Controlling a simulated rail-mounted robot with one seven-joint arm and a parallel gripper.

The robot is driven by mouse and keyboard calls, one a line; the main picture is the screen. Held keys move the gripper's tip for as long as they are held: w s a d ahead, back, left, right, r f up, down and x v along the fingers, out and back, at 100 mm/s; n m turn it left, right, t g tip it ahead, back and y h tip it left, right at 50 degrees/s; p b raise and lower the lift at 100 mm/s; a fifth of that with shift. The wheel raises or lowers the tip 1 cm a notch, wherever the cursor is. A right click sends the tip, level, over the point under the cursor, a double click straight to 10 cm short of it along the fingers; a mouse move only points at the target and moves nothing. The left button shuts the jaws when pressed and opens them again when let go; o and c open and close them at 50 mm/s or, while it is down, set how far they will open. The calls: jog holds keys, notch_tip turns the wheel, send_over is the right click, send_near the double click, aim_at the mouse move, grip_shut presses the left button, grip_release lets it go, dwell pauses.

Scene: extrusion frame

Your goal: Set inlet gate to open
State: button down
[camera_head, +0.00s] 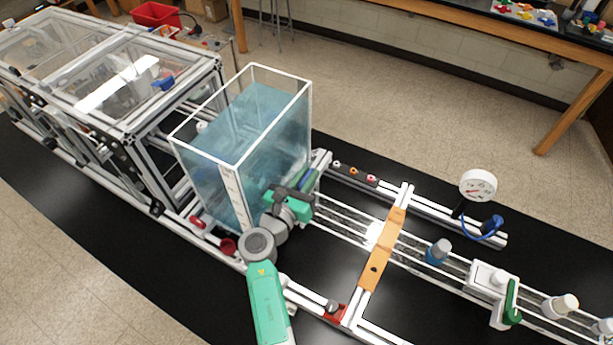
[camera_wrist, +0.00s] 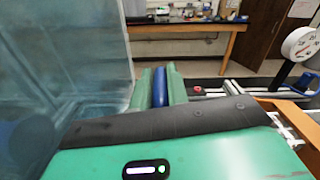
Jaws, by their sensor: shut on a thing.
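My gripper (camera_head: 305,181) reaches in beside the right wall of the clear water tank (camera_head: 238,172). In the wrist view its two green fingers (camera_wrist: 160,77) are shut on a narrow blue handle (camera_wrist: 160,92). The blue handle also shows as a small strip between the fingers in the head view (camera_head: 308,175). It looks like the inlet gate's handle, but no label is readable. The gate itself is hidden behind my gripper and the tank, so I cannot tell its position.
Rails run right from the tank. An orange crossbar (camera_head: 382,250), a round gauge (camera_head: 478,186) with a blue hose, a blue-grey cylinder (camera_head: 438,252) and a white block with a green lever (camera_head: 512,303) stand along them. Red knobs (camera_head: 228,246) sit by the tank's front.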

aim_at(307, 176)
notch_tip(307, 176, up, 5)
jog(key=p, duration=0.4)
jog(key=shift+f, duration=0.2)
jog(key=c, duration=1.4)
grip_release()
jog(key=shift+d, duration=0.1)
jog(key=v, duration=0.8)
jog(key=shift+p, duration=0.3)
jog(key=shift+r, duration=0.1)
